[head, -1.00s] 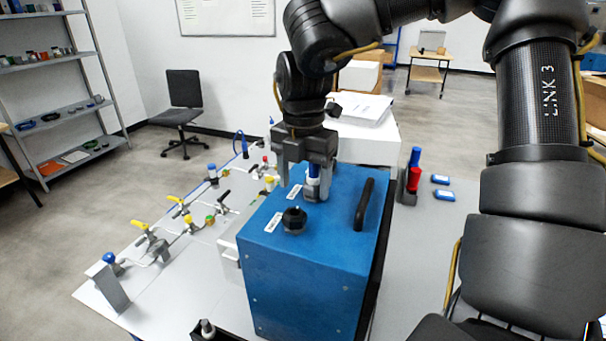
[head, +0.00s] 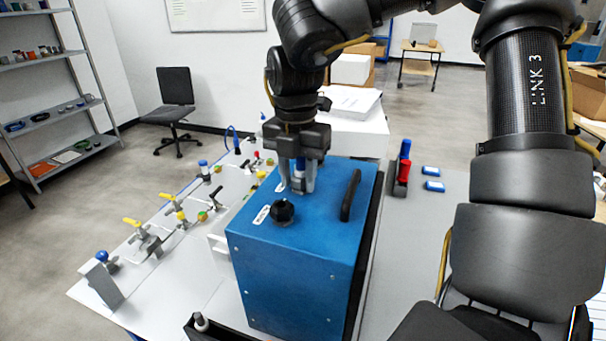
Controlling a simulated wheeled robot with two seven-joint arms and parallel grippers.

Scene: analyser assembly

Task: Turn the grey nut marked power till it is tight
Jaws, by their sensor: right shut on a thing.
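The blue analyser box (head: 297,255) stands on the grey table. My right gripper (head: 299,188) points straight down at the back left of the top. Its fingers are shut on the grey nut (head: 299,184), which sits on the top with a blue part showing above it between the fingers. A second label beside it is partly covered by a finger, and I cannot read its text. My left gripper is not in view.
Several valves with yellow and blue handles (head: 137,224) stand on the table at the left. A red and blue pair of cylinders (head: 403,168) and two small blue cases (head: 433,186) lie at the right. A white box (head: 352,130) stands behind the analyser.

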